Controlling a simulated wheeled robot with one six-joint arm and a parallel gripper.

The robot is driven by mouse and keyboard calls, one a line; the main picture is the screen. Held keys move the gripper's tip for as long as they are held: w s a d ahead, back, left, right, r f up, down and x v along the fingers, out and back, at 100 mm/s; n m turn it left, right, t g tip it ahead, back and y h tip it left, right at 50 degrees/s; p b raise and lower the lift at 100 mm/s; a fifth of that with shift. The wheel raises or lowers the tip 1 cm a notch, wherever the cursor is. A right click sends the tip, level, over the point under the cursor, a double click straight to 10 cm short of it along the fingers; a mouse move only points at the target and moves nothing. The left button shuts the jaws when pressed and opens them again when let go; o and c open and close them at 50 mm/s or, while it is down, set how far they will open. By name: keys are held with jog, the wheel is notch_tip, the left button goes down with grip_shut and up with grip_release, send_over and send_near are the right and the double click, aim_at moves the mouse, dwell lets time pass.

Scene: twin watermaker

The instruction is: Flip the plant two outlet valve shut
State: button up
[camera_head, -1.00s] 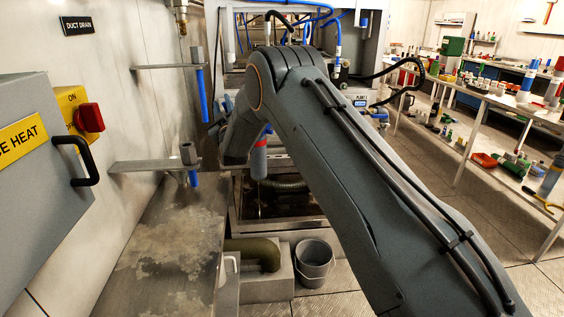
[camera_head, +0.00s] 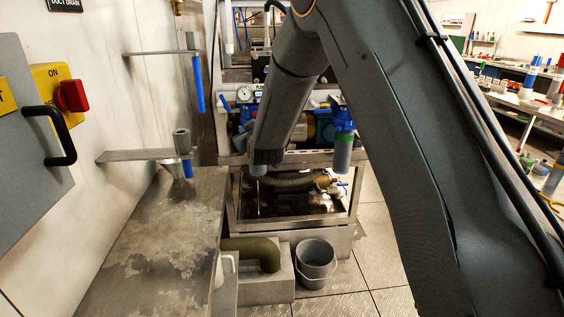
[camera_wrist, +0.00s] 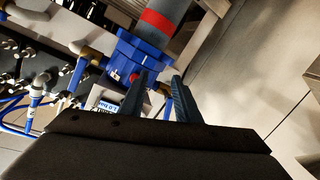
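I cannot single out the plant two outlet valve for certain in either view. In the head view, the watermaker frame (camera_head: 290,158) carries blue fittings and pipes, partly hidden behind my arm. A small blue handle (camera_head: 343,187) sits by a brass fitting at its lower right. In the wrist view, my gripper (camera_wrist: 161,78) has its two dark fingers apart and nothing held between them. Beyond the fingers is a blue filter head (camera_wrist: 138,55) with a grey, red-banded canister. A brass fitting (camera_wrist: 92,53) joins it on the left. A white label or display (camera_wrist: 107,101) is partly hidden by a finger.
A metal bench (camera_head: 160,240) and wall brackets with blue-ended parts (camera_head: 187,168) stand on the left, beside a grey cabinet (camera_head: 25,150) with a black handle. A bucket (camera_head: 316,262) stands on the floor. The floor right of the frame is clear.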

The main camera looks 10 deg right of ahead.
jog(key=s+d+f+m+g+h+b, duration=0.1)
jog(key=s+d+f+m+g+b, duration=0.1)
jog(key=s+d+f+g, duration=0.4)
jog(key=shift+s+d+h, duration=0.4)
jog(key=shift+s+d, duration=1.6)
jog(key=shift+s, duration=0.65)
jog(key=shift+f, duration=0.1)
